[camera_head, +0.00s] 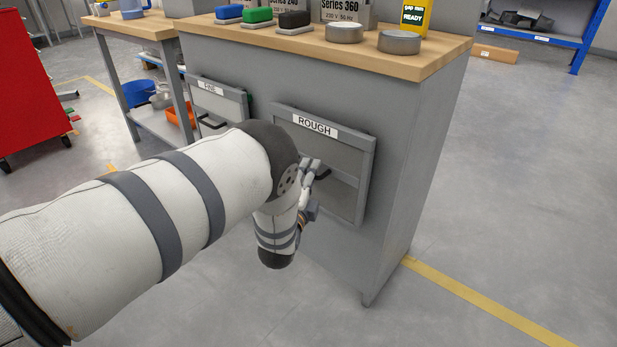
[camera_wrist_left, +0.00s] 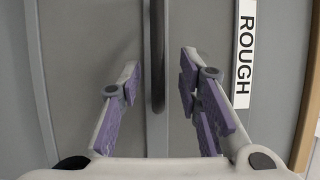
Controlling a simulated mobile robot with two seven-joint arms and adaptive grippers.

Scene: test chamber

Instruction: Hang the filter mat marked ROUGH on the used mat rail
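The filter mat marked ROUGH (camera_head: 345,157) is a grey framed panel on the front of a grey cabinet. Its white label also shows at the right in the left wrist view (camera_wrist_left: 244,55). A dark bar handle (camera_wrist_left: 157,50) runs across the mat's face. My left gripper (camera_head: 314,178) is in front of the mat, partly hidden by my own arm. In the left wrist view its purple-padded fingers (camera_wrist_left: 158,88) are apart, with the handle's end between them. I see no clear contact on the handle. My right gripper is not in view. I cannot make out a used mat rail.
A second framed mat (camera_head: 221,103) with a dark handle is farther left on the cabinet (camera_head: 425,150). Its label is hard to read. Tins, boxes and coloured blocks stand on the wooden top (camera_head: 345,52). Open floor (camera_head: 520,190) lies to the right.

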